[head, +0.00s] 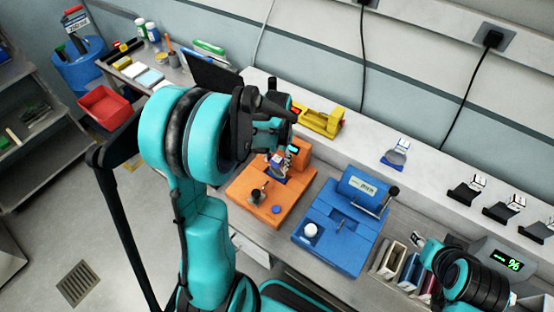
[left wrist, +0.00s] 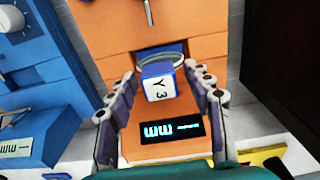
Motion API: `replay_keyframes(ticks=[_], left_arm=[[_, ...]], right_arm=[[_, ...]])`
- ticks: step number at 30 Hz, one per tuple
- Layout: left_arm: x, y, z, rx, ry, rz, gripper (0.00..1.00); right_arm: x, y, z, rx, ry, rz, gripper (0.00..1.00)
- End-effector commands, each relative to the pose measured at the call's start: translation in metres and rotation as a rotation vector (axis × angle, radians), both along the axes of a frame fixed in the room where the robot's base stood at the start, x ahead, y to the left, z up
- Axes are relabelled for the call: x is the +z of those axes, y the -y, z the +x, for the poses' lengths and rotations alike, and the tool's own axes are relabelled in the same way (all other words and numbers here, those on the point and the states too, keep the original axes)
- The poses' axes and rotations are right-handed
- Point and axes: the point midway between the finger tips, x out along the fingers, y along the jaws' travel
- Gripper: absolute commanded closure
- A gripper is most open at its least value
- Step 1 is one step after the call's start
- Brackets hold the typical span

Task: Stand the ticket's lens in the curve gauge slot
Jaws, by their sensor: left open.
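The orange gauge (head: 238,192) stands on the bench, with a lit mm display (left wrist: 155,133) in the left wrist view. A clear lens (left wrist: 176,57) with a blue-edged white tab marked Y 3 (left wrist: 160,86) is at the gauge's slot, seemingly upright; its lower edge is hidden. My left gripper (left wrist: 160,92) is open, with its fingers on either side of the tab and a gap visible on both sides. In the head view my left gripper (head: 284,146) is over the gauge, partly hidden by my arm. My right arm shows at lower right; its fingers are unclear. I cannot make out a ticket.
A blue device (head: 335,262) stands right of the gauge. A yellow device (head: 320,122) is behind it. A blue lens stand (head: 395,158) and several black stands (head: 466,192) line the back ledge. A green readout (head: 505,262) and upright slotted holders (head: 390,260) are at right.

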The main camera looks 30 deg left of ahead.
Motion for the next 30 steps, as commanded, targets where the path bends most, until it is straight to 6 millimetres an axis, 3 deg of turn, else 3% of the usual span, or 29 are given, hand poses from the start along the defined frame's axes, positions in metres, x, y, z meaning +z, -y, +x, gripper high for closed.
replay_keyframes(ticks=[5, 18, 26, 30], left_arm=[[0.010, 0.000, 0.000, 0.000, 0.000, 0.000, 0.49], [0.101, 0.000, 0.000, 0.000, 0.000, 0.000, 0.49], [0.126, 0.003, -0.003, 0.001, 0.012, 0.003, 0.49], [0.141, 0.021, -0.018, 0.008, 0.089, 0.017, 0.49]], right_arm=[[0.006, 0.000, 0.000, 0.000, 0.000, 0.000, 0.60], [0.026, 0.000, 0.000, 0.000, 0.000, 0.000, 0.60], [0.029, 0.000, 0.000, 0.000, 0.000, 0.000, 0.60], [0.028, 0.000, 0.000, 0.000, 0.000, 0.000, 0.60]])
